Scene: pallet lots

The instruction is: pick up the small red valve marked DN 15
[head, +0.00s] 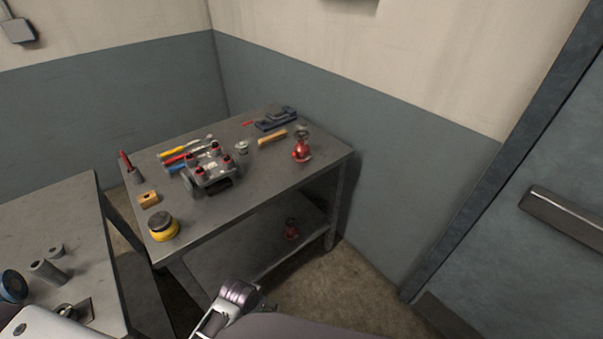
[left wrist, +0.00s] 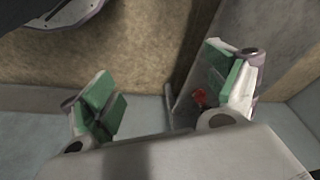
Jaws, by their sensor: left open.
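One red valve (head: 301,150) stands on the workbench top near its right corner. Another red valve (head: 291,229), seeming smaller, is on the lower shelf, in shadow under the top. No DN marking is legible on either. My left gripper (left wrist: 160,78) is open and empty in the left wrist view, its green-padded fingers wide apart. A small red thing (left wrist: 200,97) shows beyond it, beside the right finger and partly hidden; it looks like a valve, but I cannot tell which. An arm part of mine shows at the bottom of the head view. My right gripper is not seen.
The workbench (head: 262,186) holds a grey metal block with red-topped parts (head: 211,171), hand tools, a yellow-black round item (head: 162,226) and a wooden block (head: 148,199). Its top overhangs the lower shelf (head: 240,245). Another table (head: 50,225) stands left. Floor is clear at right.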

